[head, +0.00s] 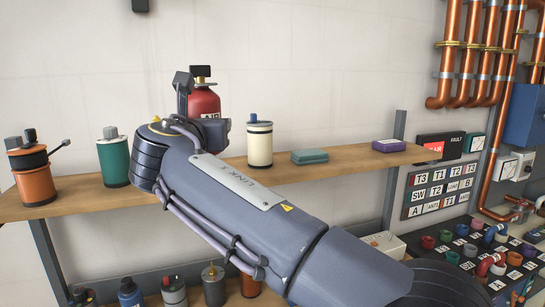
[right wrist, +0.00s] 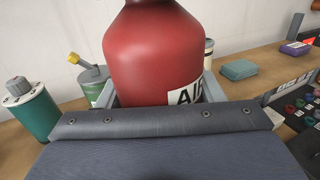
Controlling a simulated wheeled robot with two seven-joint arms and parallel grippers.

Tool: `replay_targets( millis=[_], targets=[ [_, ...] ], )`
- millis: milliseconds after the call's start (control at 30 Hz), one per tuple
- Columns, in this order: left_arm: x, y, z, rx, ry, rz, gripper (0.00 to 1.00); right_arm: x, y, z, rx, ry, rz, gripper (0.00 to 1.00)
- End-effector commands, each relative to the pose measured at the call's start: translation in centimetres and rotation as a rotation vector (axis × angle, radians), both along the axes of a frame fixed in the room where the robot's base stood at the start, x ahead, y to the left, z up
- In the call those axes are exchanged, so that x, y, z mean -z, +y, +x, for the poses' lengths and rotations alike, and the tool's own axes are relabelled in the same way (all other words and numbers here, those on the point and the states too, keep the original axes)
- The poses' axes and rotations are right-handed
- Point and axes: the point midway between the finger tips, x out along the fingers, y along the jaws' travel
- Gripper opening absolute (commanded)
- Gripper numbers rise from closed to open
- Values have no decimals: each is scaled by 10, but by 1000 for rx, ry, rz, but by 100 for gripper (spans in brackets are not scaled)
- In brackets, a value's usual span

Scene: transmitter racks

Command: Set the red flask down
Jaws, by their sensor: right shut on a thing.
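The red flask (head: 204,101) has a black cap and a white label, and stands upright above the wooden shelf (head: 345,158) in the head view. In the right wrist view the red flask (right wrist: 152,50) fills the upper middle, between the grey fingers of my right gripper (right wrist: 157,92), which is shut on it. In the head view my right arm hides the flask's lower part, so I cannot tell whether its base touches the shelf. My left gripper is in neither view.
On the shelf stand an orange canister (head: 34,181), a green canister (head: 113,162) and a cream canister (head: 260,146). A teal box (head: 309,156) and a purple box (head: 388,145) lie farther right, with bare shelf between them. Several bottles stand below.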

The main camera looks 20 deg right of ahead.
Motion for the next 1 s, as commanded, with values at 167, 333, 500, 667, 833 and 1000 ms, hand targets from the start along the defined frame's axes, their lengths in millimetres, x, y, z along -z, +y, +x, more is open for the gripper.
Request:
replay_targets(
  millis=[167,333,500,667,833,1000],
  targets=[
    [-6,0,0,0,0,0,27,-21,-7,-2,-4,-2,-1,22],
    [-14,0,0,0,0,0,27,-12,-15,23,-1,3,-5,22],
    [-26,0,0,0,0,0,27,7,-26,63,0,4,-6,22],
    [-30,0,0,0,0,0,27,34,-33,96,-2,5,-6,22],
    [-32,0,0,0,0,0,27,59,-38,116,-4,2,-5,22],
    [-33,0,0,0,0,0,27,69,-40,124,-5,-1,-1,22]
  ],
)
